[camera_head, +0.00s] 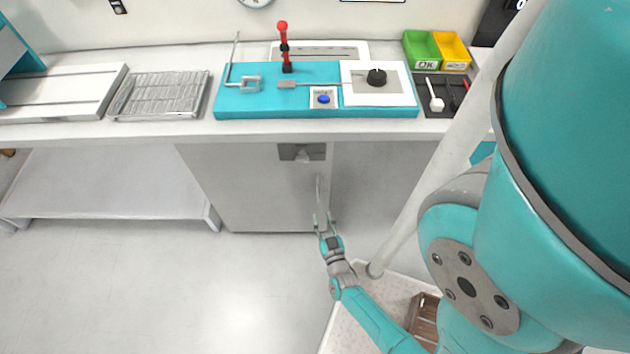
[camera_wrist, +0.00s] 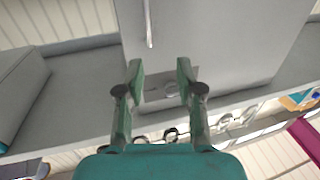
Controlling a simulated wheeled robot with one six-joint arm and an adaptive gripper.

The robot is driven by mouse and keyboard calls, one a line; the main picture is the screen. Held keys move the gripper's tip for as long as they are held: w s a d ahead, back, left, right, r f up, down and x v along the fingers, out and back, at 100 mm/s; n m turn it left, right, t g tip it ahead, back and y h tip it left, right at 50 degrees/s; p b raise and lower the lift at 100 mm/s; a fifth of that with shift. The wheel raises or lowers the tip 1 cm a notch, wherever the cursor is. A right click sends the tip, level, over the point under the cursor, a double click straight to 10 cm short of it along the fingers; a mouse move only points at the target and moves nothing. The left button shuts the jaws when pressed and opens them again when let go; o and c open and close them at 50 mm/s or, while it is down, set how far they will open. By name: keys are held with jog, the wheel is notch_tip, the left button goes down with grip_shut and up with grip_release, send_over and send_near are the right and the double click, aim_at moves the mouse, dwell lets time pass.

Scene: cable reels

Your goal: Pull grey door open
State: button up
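The grey door (camera_head: 255,185) is a flat panel under the workbench and looks shut. Its handle (camera_head: 318,190) is a thin upright bar near the door's right edge. My gripper (camera_head: 322,217) is low in front of the door, by the lower end of the handle. In the wrist view my gripper (camera_wrist: 160,68) has its two green fingers apart with nothing between them. The door (camera_wrist: 225,35) fills the upper middle there, and the handle (camera_wrist: 149,24) stands out beyond the fingertips. I cannot tell whether a finger touches the handle.
A dark plate (camera_head: 302,152) sits at the top of the door under the bench edge. The workbench (camera_head: 150,133) carries a teal board (camera_head: 250,101), a wire rack (camera_head: 160,95) and green and yellow bins (camera_head: 421,50). The floor (camera_head: 150,290) left of my arm is clear.

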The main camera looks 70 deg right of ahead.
aim_at(318, 189)
jog(key=shift+m+g+h, duration=0.3)
jog(key=shift+g+h, duration=0.1)
jog(key=x, duration=0.8)
jog(key=s+f+x, duration=0.1)
jog(key=x, duration=0.4)
jog(key=shift+w+d, duration=0.1)
jog(key=shift+d, duration=0.25)
grip_shut()
